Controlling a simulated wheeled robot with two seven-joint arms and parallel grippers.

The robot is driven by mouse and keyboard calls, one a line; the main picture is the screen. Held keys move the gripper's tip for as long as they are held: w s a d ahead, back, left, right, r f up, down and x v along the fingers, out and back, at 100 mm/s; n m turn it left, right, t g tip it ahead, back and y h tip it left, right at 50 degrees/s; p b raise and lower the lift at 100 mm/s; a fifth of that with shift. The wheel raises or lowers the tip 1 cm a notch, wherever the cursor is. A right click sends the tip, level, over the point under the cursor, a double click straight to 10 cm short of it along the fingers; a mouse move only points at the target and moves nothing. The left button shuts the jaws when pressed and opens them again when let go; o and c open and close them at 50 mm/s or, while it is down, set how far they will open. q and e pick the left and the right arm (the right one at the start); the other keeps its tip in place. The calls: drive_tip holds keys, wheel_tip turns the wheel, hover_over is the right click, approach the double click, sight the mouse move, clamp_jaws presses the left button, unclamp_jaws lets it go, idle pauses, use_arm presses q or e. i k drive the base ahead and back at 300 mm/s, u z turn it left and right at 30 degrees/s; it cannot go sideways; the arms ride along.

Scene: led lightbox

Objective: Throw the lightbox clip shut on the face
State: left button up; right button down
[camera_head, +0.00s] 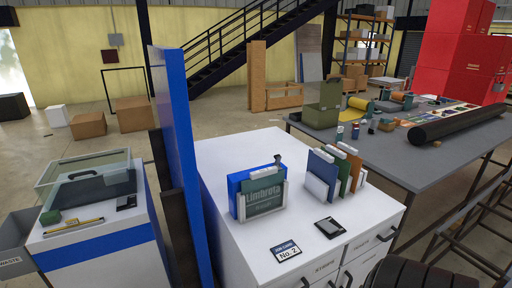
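The lightbox (236,185) stands on the white cabinet top near the middle of the view. It has a blue body, and a dark green face panel (264,196) with pale lettering sits at its front between white edge pieces. A small grey clip (278,160) sticks up above the top edge toward the right end. It looks raised rather than lying flat on the face, but it is too small to be sure.
Coloured panels (318,167) stand in a white rack right of the lightbox. A dark tray (330,227) and a "No. 2" card (287,250) lie in front. A tall blue partition (180,120) rises left of the cabinet. A grey table (385,155) stands behind right.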

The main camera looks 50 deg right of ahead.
sight(277, 158)
drive_tip(key=u, duration=0.5)
drive_tip(key=i, duration=2.35)
drive_tip(key=z, duration=4.75)
